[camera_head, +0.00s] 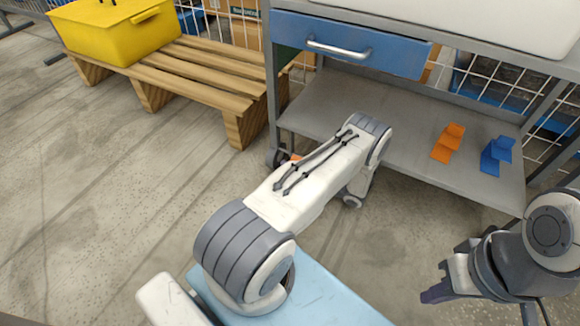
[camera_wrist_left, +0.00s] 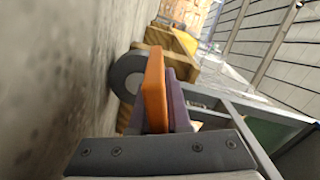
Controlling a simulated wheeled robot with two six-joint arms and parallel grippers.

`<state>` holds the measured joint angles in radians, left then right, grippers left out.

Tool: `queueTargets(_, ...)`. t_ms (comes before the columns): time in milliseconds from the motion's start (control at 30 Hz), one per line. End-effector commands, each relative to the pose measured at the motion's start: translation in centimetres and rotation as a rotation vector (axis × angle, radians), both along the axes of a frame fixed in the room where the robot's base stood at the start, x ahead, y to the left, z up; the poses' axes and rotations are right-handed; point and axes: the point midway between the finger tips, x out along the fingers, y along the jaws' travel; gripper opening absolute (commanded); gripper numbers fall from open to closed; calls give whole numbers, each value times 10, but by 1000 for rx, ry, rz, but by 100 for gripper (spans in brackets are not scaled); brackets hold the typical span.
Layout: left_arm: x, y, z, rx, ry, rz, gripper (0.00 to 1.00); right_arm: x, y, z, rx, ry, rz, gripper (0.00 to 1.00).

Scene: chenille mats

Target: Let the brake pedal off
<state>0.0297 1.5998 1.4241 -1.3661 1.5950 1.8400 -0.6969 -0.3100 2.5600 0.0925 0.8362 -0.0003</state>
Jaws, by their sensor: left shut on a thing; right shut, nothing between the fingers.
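The orange brake pedal (camera_wrist_left: 155,88) stands beside a grey caster wheel (camera_wrist_left: 124,75) of the cart in the left wrist view. In the head view a bit of orange (camera_head: 295,157) shows by the cart's left caster (camera_head: 276,158), mostly behind my arm. My left gripper (camera_wrist_left: 160,100) is shut on the pedal, its purple fingers against it; in the head view my arm hides these fingers. The pedal's exact tilt is hard to tell. My right gripper (camera_head: 436,292) is shut and empty over the floor at the lower right.
The metal cart has a blue drawer (camera_head: 350,45) and a grey lower shelf (camera_head: 400,140). An orange piece (camera_head: 448,143) and a blue piece (camera_head: 496,155) lie on that shelf. A wooden pallet (camera_head: 190,75) with a yellow bin (camera_head: 115,30) stands left. Floor at left is clear.

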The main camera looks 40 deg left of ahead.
Motion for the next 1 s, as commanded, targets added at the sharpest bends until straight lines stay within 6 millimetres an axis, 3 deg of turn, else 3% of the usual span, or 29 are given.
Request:
queueTargets(633, 0, -1, 1, -5, 13, -2, 0, 0, 0, 2, 0, 0, 0, 0)
queueTargets(1000, -3, -2, 17, -82, 342, -2, 0, 0, 0, 29, 0, 0, 0, 0)
